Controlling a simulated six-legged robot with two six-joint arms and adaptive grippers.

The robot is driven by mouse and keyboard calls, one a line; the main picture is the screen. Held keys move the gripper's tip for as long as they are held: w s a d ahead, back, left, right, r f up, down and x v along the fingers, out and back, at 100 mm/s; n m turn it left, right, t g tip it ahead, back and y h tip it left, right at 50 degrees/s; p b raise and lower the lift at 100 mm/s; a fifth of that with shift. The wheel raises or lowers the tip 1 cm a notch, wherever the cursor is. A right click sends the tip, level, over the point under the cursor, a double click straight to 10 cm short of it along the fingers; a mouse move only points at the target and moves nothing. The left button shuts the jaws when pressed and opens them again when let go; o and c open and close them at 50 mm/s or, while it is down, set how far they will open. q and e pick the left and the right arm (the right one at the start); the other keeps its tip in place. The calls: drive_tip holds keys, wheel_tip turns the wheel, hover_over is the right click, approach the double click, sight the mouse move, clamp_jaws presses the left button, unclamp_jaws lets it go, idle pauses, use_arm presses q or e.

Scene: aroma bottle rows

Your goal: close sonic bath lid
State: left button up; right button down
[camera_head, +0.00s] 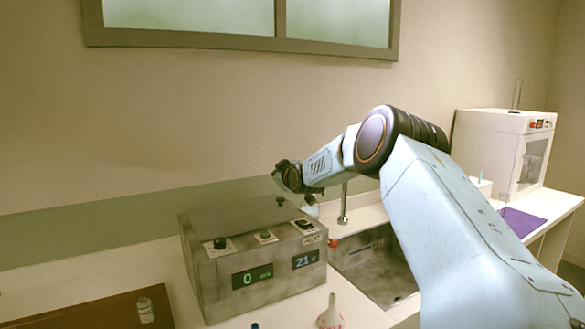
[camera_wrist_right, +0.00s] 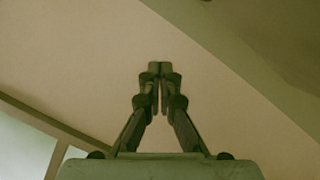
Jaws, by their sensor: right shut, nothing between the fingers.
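The sonic bath (camera_head: 257,273) is a grey metal box on the counter. Its front panel has two lit displays and several knobs and buttons. Its lid (camera_head: 235,216) looks low and nearly flat on top, with a small dark knob (camera_head: 280,201) near the back right. I cannot tell whether it is fully seated. My right gripper (camera_head: 287,177) is just above and behind that knob, apart from it; its fingertips are hard to make out there. In the right wrist view it (camera_wrist_right: 154,72) is shut and empty, against the bare wall. My left gripper is not in view.
A sink (camera_head: 375,268) with a tap (camera_head: 343,205) lies right of the bath. A glass vial (camera_head: 145,310) stands on a brown tray (camera_head: 85,315) at front left. A white cabinet (camera_head: 490,150) and purple mat (camera_head: 522,222) are far right.

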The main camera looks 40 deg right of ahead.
drive_tip(key=d+p+v, duration=0.1)
drive_tip(key=p+v, duration=0.1)
drive_tip(key=v, duration=0.7)
drive_tip(key=shift+s+p, duration=0.35)
drive_tip(key=shift+s, duration=0.2)
drive_tip(key=shift+w, duration=0.1)
